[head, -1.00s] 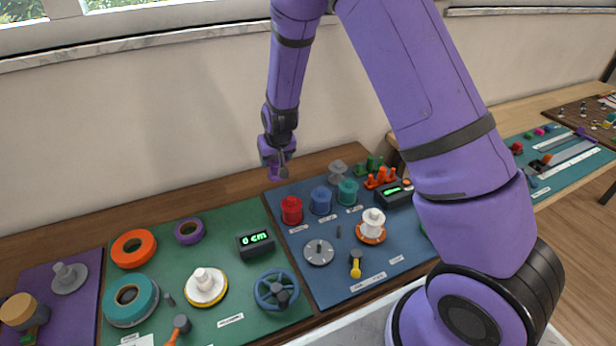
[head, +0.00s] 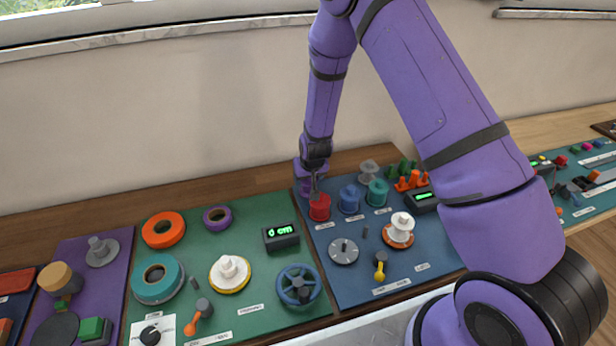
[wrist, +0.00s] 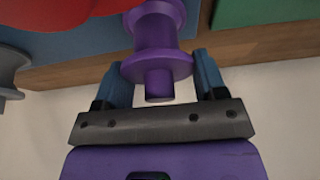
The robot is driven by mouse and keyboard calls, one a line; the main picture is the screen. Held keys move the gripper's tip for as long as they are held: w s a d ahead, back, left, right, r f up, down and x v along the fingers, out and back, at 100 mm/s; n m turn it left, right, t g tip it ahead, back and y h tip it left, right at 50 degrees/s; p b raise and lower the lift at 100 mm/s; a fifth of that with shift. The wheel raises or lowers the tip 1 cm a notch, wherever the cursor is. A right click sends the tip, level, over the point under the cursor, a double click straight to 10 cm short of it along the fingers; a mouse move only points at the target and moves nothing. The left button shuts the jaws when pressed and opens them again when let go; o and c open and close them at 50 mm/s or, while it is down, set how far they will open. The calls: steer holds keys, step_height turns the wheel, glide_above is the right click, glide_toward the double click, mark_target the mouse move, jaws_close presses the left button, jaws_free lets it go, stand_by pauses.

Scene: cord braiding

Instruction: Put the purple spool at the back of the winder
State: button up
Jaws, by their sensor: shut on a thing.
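The purple spool (wrist: 158,40) shows in the wrist view, with its narrow end between the two blue fingers of my gripper (wrist: 161,68). My gripper is shut on it. In the head view my gripper (head: 313,191) is over the back left part of the blue board (head: 340,284), close to the red spool (head: 320,208); I cannot clearly separate the purple spool from my purple hand there. A white stepped piece on an orange base (head: 399,230) stands on the blue board, and another on a yellow base (head: 230,271) on the green board. I cannot tell which part is the winder.
A blue spool (head: 350,199) and a teal spool (head: 377,192) stand right of the red one, with a grey spool (head: 369,172) behind. A green-lit display (head: 281,237) and a purple ring (head: 217,218) are on the green board. The wall rises behind the table.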

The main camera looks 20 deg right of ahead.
steer(key=shift+f, duration=0.15)
steer(key=o, duration=0.9)
